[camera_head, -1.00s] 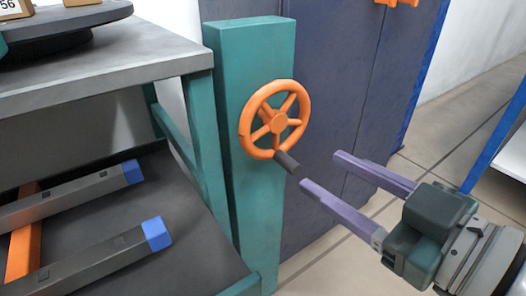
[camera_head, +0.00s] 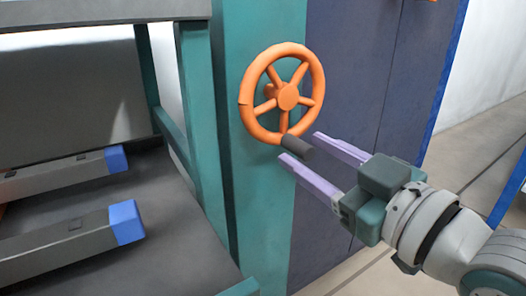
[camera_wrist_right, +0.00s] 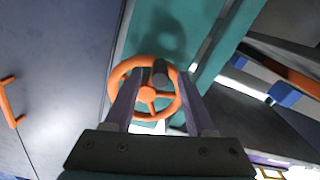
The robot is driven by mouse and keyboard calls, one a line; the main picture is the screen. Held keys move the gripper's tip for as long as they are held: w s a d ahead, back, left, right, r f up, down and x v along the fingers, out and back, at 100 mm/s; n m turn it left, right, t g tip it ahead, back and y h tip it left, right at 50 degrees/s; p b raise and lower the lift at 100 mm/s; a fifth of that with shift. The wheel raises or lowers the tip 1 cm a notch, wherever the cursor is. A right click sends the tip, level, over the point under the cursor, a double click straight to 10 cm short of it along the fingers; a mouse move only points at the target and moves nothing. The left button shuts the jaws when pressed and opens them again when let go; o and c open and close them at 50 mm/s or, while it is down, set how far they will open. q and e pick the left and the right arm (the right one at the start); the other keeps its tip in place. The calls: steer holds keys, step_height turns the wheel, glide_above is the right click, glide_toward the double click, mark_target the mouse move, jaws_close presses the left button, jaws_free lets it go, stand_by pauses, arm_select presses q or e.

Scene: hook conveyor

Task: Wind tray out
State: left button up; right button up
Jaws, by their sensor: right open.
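An orange handwheel (camera_head: 287,96) with spokes is mounted on a teal post (camera_head: 231,200). A dark grey crank handle (camera_head: 297,147) sticks out from the lower part of its rim. My right gripper (camera_head: 300,146) is open, with its two purple fingers pointing at the handle, one on each side of it in the head view. In the right wrist view the wheel (camera_wrist_right: 147,93) and the handle (camera_wrist_right: 160,73) show between and beyond the fingers. I cannot tell whether the handle lies fully between the fingertips. The left gripper is not in view. No part is clearly identifiable as the tray.
Left of the post is a teal-framed bench with a grey top (camera_head: 80,12). On its dark lower shelf (camera_head: 160,245) lie two grey bars with blue ends (camera_head: 126,222). A dark blue cabinet (camera_head: 350,60) stands behind the post. Floor is clear at the right.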

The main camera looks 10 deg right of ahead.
steer(key=shift+w+a, duration=0.15)
steer(key=shift+w, duration=0.3)
steer(key=shift+c, duration=0.3)
jaws_close()
stand_by(0.9)
